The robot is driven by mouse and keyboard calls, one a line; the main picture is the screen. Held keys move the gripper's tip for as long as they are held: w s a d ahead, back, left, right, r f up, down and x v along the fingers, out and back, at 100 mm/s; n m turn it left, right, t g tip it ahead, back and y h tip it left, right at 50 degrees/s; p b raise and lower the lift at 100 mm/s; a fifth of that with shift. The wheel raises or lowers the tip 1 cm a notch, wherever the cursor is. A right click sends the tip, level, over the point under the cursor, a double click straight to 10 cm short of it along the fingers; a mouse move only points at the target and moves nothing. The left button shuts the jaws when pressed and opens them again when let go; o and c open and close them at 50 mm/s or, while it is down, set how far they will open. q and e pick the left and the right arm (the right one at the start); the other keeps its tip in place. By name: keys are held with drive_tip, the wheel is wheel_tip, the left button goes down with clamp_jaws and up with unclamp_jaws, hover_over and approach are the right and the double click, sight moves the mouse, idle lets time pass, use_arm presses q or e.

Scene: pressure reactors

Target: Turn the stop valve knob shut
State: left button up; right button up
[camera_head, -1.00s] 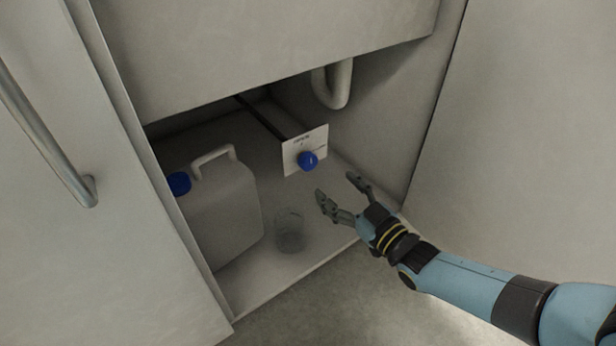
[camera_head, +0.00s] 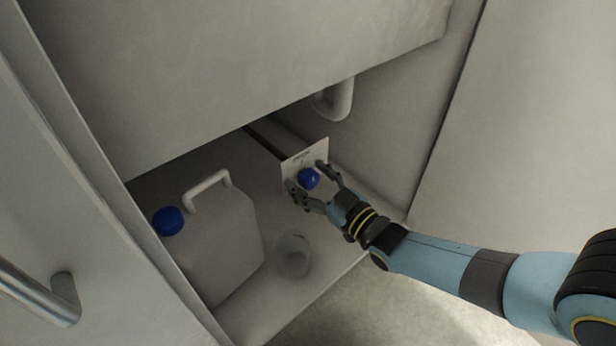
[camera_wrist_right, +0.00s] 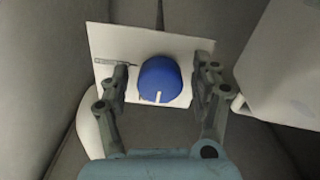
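The stop valve knob (camera_head: 308,179) is a round blue knob on a white plate (camera_head: 312,153) inside the low cabinet. It also shows in the right wrist view (camera_wrist_right: 160,78), with a white mark on its lower edge. My right gripper (camera_head: 308,178) is open, with one finger on each side of the knob. In the right wrist view the gripper (camera_wrist_right: 160,80) shows gaps between both fingers and the knob, so it looks untouched. The printing on the plate (camera_wrist_right: 105,40) is too small to read. My left gripper does not show.
A white jug (camera_head: 215,240) with a blue cap stands left in the cabinet. A clear glass beaker (camera_head: 293,257) stands on the cabinet floor below the gripper. A bent pipe (camera_head: 337,100) hangs above right. The cabinet's right wall (camera_head: 395,120) is close by.

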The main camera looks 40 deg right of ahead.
drive_tip(key=c, duration=1.1)
